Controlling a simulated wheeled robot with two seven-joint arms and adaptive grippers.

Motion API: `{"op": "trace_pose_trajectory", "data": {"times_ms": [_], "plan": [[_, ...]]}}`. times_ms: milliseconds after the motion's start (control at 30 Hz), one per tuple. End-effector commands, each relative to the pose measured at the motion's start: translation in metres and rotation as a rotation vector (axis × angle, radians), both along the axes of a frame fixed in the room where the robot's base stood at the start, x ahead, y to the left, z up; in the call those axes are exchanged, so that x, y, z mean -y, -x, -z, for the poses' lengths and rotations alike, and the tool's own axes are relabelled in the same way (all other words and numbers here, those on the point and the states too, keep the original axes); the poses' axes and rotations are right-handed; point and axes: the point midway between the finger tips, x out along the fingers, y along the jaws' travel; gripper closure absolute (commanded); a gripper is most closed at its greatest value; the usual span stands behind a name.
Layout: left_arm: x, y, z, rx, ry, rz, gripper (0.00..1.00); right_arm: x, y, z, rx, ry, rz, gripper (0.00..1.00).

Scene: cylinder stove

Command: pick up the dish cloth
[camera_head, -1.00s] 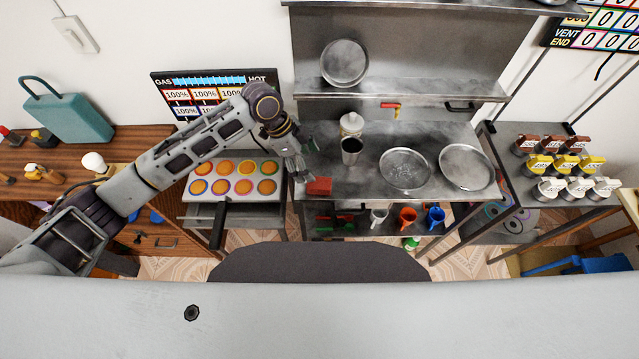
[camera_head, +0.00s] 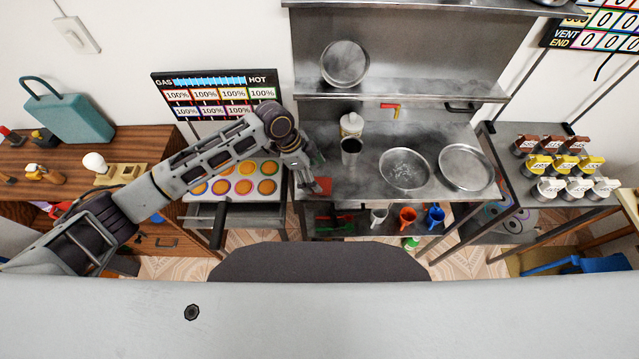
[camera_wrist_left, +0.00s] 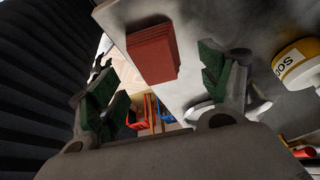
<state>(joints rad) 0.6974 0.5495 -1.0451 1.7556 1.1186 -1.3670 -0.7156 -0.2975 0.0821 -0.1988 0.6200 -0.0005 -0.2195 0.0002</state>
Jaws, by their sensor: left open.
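The dish cloth (camera_head: 324,186) looks like a small folded red cloth at the front left edge of the steel counter. In the left wrist view the red cloth (camera_wrist_left: 153,54) lies ahead of and between the open fingers, with a gap to both. My left gripper (camera_head: 306,172) is open and empty, close above and beside the cloth. Its green-padded fingers (camera_wrist_left: 160,88) show on both sides in the wrist view. The gripper partly covers the cloth in the head view. My right gripper is not in view.
A metal cup (camera_head: 350,148) and a white labelled bottle (camera_head: 351,124) stand just behind the cloth. Steel plates (camera_head: 404,168) lie to the right. A griddle with several round discs (camera_head: 243,187) is to the left.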

Motion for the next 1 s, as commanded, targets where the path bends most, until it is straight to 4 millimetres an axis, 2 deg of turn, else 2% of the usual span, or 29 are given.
{"op": "trace_pose_trajectory", "data": {"times_ms": [300, 833, 1000], "plan": [[0.011, 0.003, 0.030, -0.001, -0.001, 0.002, 0.21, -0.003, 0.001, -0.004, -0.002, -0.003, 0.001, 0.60], [0.012, 0.003, 0.034, 0.000, -0.001, 0.001, 0.21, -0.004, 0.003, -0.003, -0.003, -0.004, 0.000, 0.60], [0.012, 0.003, 0.033, 0.000, -0.001, 0.001, 0.42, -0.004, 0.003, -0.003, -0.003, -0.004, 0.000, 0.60]]}}
